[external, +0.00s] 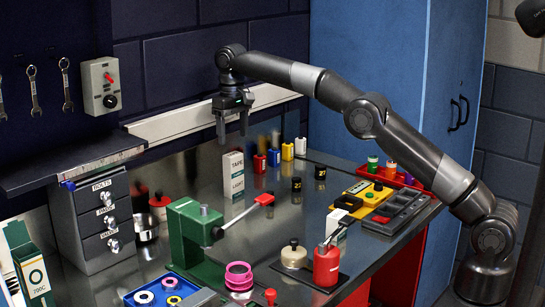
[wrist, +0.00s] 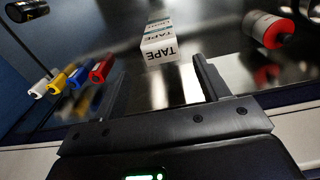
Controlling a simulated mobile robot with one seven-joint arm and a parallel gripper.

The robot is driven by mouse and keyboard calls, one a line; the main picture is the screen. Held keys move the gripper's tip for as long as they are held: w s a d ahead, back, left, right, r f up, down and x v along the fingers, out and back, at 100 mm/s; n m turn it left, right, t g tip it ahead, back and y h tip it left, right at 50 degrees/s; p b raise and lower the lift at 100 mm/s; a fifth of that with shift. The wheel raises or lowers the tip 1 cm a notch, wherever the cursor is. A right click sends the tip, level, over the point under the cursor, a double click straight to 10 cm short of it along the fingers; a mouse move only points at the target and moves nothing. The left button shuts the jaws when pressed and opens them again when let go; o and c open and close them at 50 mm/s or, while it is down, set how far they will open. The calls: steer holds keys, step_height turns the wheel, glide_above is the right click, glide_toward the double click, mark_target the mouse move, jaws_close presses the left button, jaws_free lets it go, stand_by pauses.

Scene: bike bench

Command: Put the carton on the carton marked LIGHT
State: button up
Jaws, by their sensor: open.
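The TAPE carton (external: 233,161), white with a dark label, stands upright on top of the carton marked LIGHT (external: 236,185), which stands on the bench. Their edges look roughly lined up. My gripper (external: 232,137) is just above the stack, fingers pointing down, open and empty. In the wrist view the TAPE carton (wrist: 159,48) shows beyond and between the fingertips, apart from them. The LIGHT carton is mostly hidden behind it there.
Small red, blue, yellow and white bottles (external: 273,157) stand right of the stack. A green vise-like tool (external: 192,232) with a red-tipped lever (external: 264,199) is in front. Grey drawers (external: 100,215) stand left; the wall is close behind.

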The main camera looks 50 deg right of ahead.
steer(key=s+d+r+t, duration=0.1)
steer(key=s+d+r, duration=0.25)
steer(key=s, duration=0.35)
steer(key=s+d+r+t, duration=0.1)
steer(key=s+d+r, duration=0.2)
steer(key=s+r, duration=0.3)
steer(key=s+d+r+t, duration=0.1)
steer(key=s+d+r, duration=0.25)
steer(key=s, duration=0.55)
steer(key=s+d+f+t, duration=0.1)
steer(key=s+f, duration=0.3)
steer(key=s, duration=0.5)
steer(key=s+d+f, duration=0.1)
steer(key=s+f, duration=0.3)
steer(key=s, duration=0.5)
steer(key=s+d+f+t, duration=0.1)
steer(key=s+d+f, duration=0.1)
steer(key=s+f, duration=0.3)
steer(key=shift+s+t, duration=0.3)
steer(key=shift+s, duration=1.85)
steer(key=shift+d+r, duration=0.1)
